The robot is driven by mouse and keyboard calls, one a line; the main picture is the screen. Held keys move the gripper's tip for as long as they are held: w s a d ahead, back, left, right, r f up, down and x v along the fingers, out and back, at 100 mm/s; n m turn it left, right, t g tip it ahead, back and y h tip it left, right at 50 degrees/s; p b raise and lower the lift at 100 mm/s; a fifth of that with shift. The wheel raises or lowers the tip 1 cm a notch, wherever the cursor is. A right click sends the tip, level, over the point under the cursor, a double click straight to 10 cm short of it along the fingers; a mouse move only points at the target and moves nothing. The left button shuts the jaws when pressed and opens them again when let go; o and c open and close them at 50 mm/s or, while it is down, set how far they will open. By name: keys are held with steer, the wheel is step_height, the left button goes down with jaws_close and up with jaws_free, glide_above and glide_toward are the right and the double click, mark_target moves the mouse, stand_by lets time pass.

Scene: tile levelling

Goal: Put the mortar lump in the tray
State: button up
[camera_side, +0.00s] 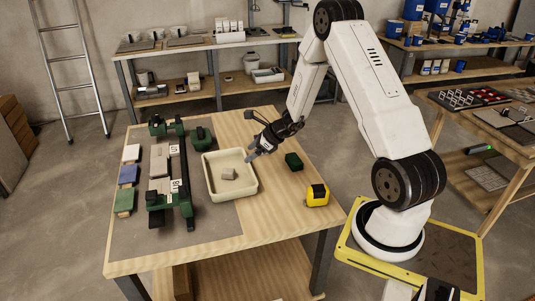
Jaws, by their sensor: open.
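The tray (211,186) is a shallow cream-coloured box near the middle of the wooden table. A small grey mortar lump (228,174) lies inside it, on the tray floor. My gripper (252,156) is at the tray's right rim, pointing down and to the left, apart from the lump. It is open, with nothing visible between its fingers. Whether a fingertip touches the rim I cannot tell.
A green and black clamp-like frame (187,190) stands left of the tray, with tile samples (127,175) beyond it. A dark green block (293,161) and a yellow tape measure (317,195) sit right of the tray. The table's front (265,222) is clear.

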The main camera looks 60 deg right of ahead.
steer(key=shift+a+r+n, duration=0.15)
steer(key=shift+a+n, duration=0.15)
steer(key=shift+a, duration=0.2)
steer(key=s+a+r+n+g+h, duration=0.1)
steer(key=s+a+n, duration=0.4)
steer(key=n, duration=0.5)
steer(key=s+a+r+n+g+h, duration=0.1)
steer(key=s+a+r+n+g, duration=0.2)
steer(key=s+a+r+n, duration=0.2)
steer(key=s+a+r+n+g+h, duration=0.1)
steer(key=s+a+r+n, duration=0.4)
steer(key=a+n, duration=0.5)
steer(key=n, duration=0.5)
steer(key=shift+a+n+g, duration=0.3)
steer(key=shift+n+g, duration=0.1)
